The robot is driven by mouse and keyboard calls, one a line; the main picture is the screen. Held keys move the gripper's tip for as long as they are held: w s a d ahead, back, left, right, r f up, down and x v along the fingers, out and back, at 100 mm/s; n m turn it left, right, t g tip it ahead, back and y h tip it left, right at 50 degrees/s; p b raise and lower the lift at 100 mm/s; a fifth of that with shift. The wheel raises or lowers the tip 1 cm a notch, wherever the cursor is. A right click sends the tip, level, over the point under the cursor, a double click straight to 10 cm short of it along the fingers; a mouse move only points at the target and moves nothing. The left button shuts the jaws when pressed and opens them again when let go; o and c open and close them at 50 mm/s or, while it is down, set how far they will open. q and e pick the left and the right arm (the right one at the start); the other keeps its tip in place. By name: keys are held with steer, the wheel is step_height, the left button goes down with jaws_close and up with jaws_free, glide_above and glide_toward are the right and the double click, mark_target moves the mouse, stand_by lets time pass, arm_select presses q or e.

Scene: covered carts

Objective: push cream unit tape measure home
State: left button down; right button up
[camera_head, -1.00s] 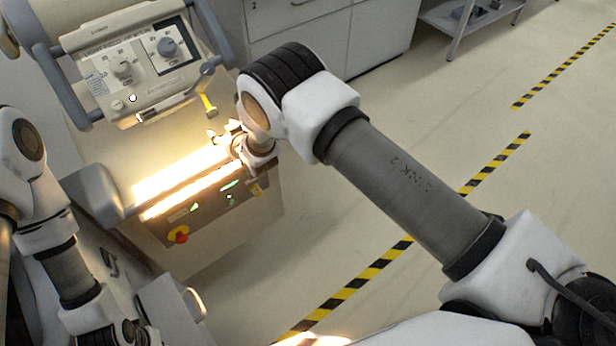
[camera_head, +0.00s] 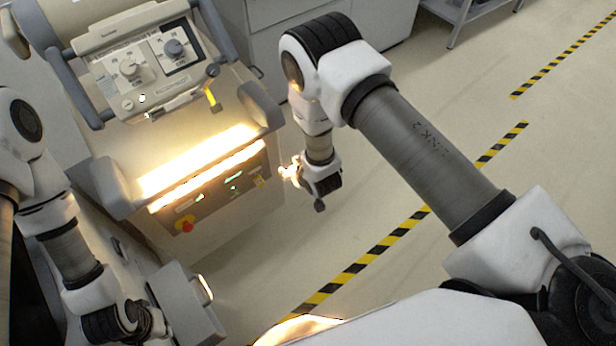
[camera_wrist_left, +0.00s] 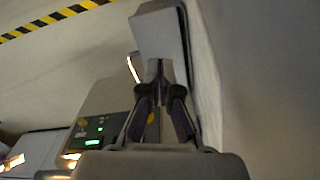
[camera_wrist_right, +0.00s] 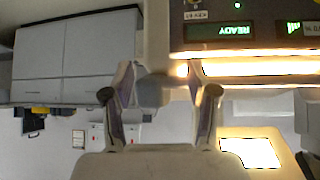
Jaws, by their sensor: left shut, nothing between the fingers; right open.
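The cream unit (camera_head: 205,215) stands at the left of the head view, with a lit strip and a dark front panel. A short yellow tape (camera_head: 211,96) with a dark tip hangs out below its knob panel, and I take it for the tape measure. My right gripper (camera_head: 289,172) is off the unit's right side, apart from the tape; in the right wrist view its fingers (camera_wrist_right: 160,90) are open and empty. My left gripper (camera_head: 147,320) is low at the left; in the left wrist view its fingers (camera_wrist_left: 158,105) are shut and empty. The tape is not clear in either wrist view.
A red knob (camera_head: 184,225) sits on the front panel. A grey box (camera_head: 190,312) with a light handle is beside my left gripper. Grey cabinets (camera_head: 268,40) stand behind. Floor is free to the right, crossed by yellow-black tape (camera_head: 375,250).

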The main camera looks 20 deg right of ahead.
steer(key=shift+g+h, duration=0.3)
steer(key=shift+g, duration=0.2)
steer(key=s, duration=0.1)
steer(key=s+d, duration=0.1)
steer(key=s+d+f, duration=0.1)
steer(key=shift+s+d, duration=0.25)
steer(key=shift+s, duration=0.15)
